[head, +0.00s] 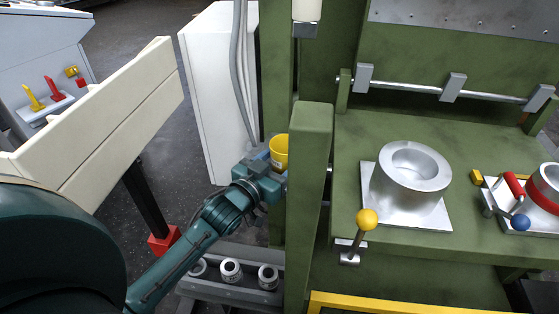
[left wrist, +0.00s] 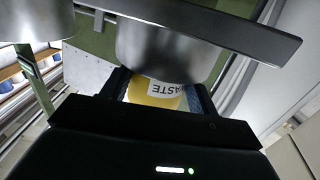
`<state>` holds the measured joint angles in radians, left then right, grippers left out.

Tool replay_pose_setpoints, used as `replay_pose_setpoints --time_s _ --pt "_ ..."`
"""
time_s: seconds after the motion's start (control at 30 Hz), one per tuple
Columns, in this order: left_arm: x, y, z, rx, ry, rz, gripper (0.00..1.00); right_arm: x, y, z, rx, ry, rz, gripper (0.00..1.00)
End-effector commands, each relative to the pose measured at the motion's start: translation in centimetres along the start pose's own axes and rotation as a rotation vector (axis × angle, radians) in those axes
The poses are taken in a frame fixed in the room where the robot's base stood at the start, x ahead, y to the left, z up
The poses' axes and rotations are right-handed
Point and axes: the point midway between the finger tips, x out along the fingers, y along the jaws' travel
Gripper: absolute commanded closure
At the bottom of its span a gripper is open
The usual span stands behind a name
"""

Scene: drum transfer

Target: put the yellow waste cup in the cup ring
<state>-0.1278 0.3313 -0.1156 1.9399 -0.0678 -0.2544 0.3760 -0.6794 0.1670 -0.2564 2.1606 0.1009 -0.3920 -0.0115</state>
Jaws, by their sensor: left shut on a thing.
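The yellow waste cup (head: 280,151) is held by my left gripper (head: 272,168) beside the green post. In the left wrist view the yellow cup (left wrist: 153,101) shows between the fingers (left wrist: 156,93), its WASTE label upside down in the picture. A grey metal cylinder (left wrist: 168,52) under a dark bar (left wrist: 215,28) covers part of the cup there; I cannot tell whether they touch. I cannot make out the cup ring for certain. My right gripper is in neither view.
The green post (head: 308,185) stands just right of my left gripper. A thick metal ring (head: 408,183) sits on the green machine table (head: 480,145), behind a yellow-knobbed lever (head: 366,220). A white cabinet (head: 212,95) stands behind. A low rack (head: 236,290) holds several small containers.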

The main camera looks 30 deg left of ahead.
Motion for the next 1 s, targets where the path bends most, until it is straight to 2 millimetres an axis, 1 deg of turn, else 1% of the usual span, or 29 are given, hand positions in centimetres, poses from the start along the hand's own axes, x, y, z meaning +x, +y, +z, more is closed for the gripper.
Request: replay_pose_setpoints --time_s 0.03,0.07,0.3,0.5,0.6,0.67,0.77,1.0 --pt "0.0 0.0 0.3 -0.001 -0.001 0.0 0.62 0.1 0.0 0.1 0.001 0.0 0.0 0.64" --pt "0.0 0.0 0.2 0.0 -0.001 0.0 0.38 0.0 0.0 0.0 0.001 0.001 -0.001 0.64" --pt "0.0 0.0 0.1 0.0 -0.001 0.0 0.18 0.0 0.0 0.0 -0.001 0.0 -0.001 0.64" --pt "0.0 0.0 0.1 0.0 0.0 0.0 0.18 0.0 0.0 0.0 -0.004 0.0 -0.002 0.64" --pt "0.0 0.0 -0.3 0.0 0.001 0.0 0.18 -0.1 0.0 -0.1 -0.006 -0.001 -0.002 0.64" --pt "-0.5 0.0 -0.1 -0.001 -0.002 0.0 0.18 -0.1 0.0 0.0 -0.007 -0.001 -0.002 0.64" --pt "-1.9 0.0 0.0 -0.001 -0.003 -0.001 0.18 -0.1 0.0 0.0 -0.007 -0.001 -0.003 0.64" --pt "-6.9 0.0 0.0 0.0 -0.005 0.0 0.18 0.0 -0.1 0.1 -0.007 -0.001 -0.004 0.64"
